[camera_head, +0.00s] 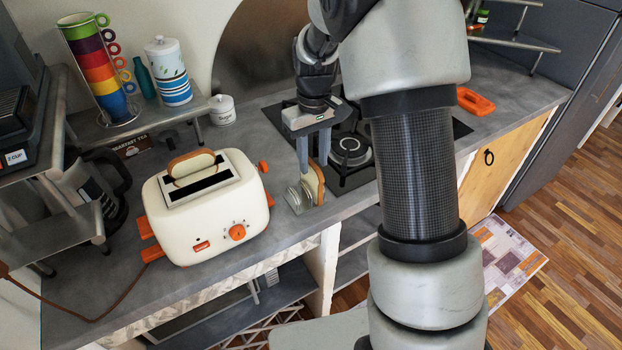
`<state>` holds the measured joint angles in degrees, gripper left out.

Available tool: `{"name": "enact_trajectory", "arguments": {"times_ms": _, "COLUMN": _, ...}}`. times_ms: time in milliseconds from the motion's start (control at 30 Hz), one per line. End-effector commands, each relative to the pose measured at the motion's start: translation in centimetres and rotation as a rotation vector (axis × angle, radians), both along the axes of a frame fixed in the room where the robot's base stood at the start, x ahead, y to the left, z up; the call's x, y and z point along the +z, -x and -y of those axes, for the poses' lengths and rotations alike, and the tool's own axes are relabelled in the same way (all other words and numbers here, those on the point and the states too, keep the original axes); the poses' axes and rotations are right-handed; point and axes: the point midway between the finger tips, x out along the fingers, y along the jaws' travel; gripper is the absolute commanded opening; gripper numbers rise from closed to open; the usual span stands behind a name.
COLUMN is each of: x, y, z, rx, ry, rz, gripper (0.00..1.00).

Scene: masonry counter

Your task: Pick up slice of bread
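A slice of bread (315,184) stands on edge on the counter, right beside a small clear rack (297,198), to the right of the toaster. My gripper (314,168) points down over this slice, with its fingers at the slice's upper part. The fingers are apart, with the top of the slice seeming to lie between them. I cannot tell whether they press on it. Another slice of bread (193,165) stands upright in a slot of the cream toaster (213,218).
A stove (350,178) lies behind my gripper, and an orange object (475,101) sits farther right. Stacked coloured mugs (96,70) and canisters (168,72) stand at the back left. A glass coffee pot (105,180) is left of the toaster. The counter's front edge is close.

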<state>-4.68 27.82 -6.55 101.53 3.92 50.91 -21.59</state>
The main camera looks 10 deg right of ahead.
Motion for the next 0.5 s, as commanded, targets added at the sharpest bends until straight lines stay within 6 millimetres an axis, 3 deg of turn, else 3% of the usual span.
{"name": "enact_trajectory", "arguments": {"times_ms": 233, "x": -1.8, "y": -0.2, "z": -0.1, "rx": 0.000, "ry": 0.000, "rz": -0.002, "gripper": 0.33}}
{"name": "enact_trajectory", "arguments": {"times_ms": 500, "x": -5.5, "y": -0.7, "z": -0.4, "rx": 0.000, "ry": 0.001, "rz": -0.002, "gripper": 0.33}}
